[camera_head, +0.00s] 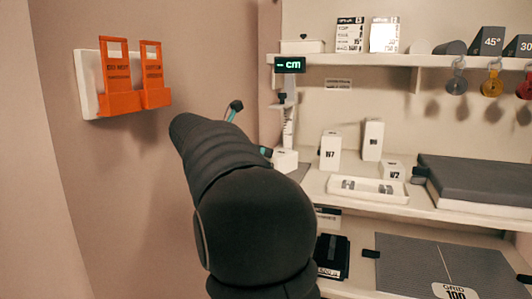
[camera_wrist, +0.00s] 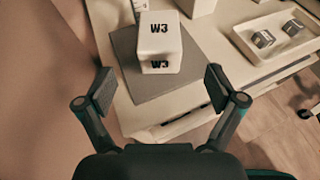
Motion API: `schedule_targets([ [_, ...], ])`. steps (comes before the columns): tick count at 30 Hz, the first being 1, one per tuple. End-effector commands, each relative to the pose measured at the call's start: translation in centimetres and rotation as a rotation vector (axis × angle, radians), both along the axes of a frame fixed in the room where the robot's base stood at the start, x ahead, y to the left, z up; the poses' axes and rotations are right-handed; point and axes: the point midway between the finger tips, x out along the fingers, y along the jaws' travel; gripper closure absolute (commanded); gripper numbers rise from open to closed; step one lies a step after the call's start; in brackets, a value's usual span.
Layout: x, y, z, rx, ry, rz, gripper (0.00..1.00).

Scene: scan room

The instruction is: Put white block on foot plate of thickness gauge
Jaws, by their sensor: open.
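The white block (camera_wrist: 160,35), marked W3 on two faces, stands on a grey flat plate or mat (camera_wrist: 128,60) in the wrist view. The head view shows a white block (camera_head: 284,161) below the thickness gauge (camera_head: 289,125), whose display (camera_head: 290,65) reads "-- cm". I cannot tell whether the grey surface is the gauge's foot plate. My gripper (camera_wrist: 160,88) is open and empty; its fingers are apart, with the block beyond them, not between them. In the head view, my arm hides most of the gripper.
A white tray (camera_head: 336,191) with small metal pieces stands right of the block. White boxes (camera_head: 330,150) marked W7 stand behind it. A dark grey slab (camera_head: 475,178) lies further right. Orange holders (camera_head: 122,94) hang on the left wall.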

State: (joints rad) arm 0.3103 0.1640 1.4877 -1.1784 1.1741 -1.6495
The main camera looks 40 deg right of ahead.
Motion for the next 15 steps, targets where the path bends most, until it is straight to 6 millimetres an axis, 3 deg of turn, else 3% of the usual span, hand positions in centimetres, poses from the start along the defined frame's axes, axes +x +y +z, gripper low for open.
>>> schedule_targets([
  [6, -0.2, 2.6, 1.1, 0.000, 0.000, 0.002, 0.07],
  [15, -0.3, 3.1, 1.3, 0.000, 0.000, -0.001, 0.07],
])
